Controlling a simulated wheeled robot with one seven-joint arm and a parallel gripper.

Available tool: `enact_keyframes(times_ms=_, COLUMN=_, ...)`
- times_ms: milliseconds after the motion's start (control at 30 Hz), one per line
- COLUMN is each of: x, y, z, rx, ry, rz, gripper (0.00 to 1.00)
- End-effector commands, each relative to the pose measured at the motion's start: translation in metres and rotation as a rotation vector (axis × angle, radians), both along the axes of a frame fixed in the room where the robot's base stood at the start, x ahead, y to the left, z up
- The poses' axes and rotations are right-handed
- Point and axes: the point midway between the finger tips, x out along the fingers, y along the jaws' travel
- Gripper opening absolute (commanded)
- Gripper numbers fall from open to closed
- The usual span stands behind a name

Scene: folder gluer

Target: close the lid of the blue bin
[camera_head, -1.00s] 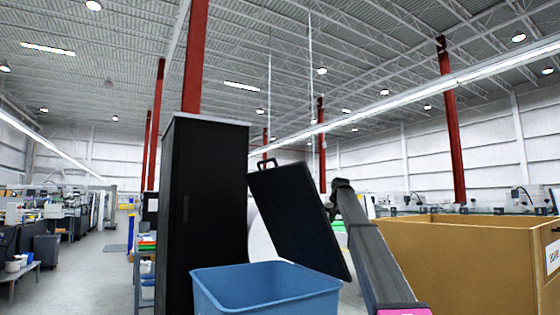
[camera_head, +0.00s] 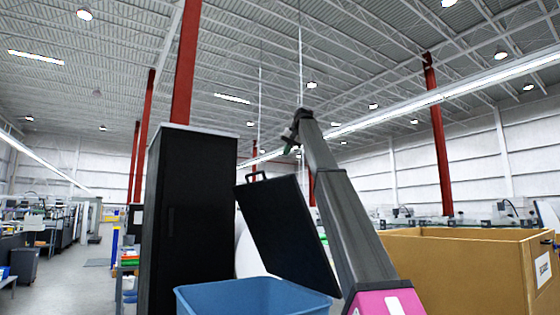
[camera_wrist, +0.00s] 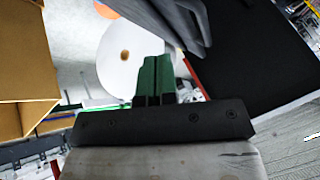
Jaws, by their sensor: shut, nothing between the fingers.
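The blue bin (camera_head: 245,297) stands at the bottom middle of the head view, cut off by the lower edge, with its top open. Its black lid (camera_head: 287,238) stands tilted up behind the bin, leaning back, with a loop handle (camera_head: 256,176) at its upper left corner. My gripper (camera_head: 289,149) is above the lid, up and right of the handle, apart from it. In the wrist view my gripper (camera_wrist: 154,62) has its green fingers together and empty. A large black panel in that view, probably the lid (camera_wrist: 250,50), lies to the right of the fingers.
A tall black cabinet (camera_head: 190,215) stands left of the lid. A large cardboard box (camera_head: 465,265) is at the right. A white roll (camera_wrist: 125,52) shows beyond the fingers in the wrist view. An aisle (camera_head: 85,285) runs along the left.

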Motion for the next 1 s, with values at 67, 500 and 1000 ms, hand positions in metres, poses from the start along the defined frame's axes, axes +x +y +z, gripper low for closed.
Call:
enact_keyframes(times_ms=67, x=0.004, y=0.006, z=-0.013, rx=0.000, ry=0.001, rz=0.000, gripper=0.00)
enact_keyframes(times_ms=500, x=0.030, y=0.043, z=-0.078, rx=0.000, ry=0.000, rz=0.001, gripper=0.00)
enact_keyframes(times_ms=1000, x=0.030, y=0.075, z=-0.089, rx=0.000, ry=-0.001, rz=-0.002, gripper=0.00)
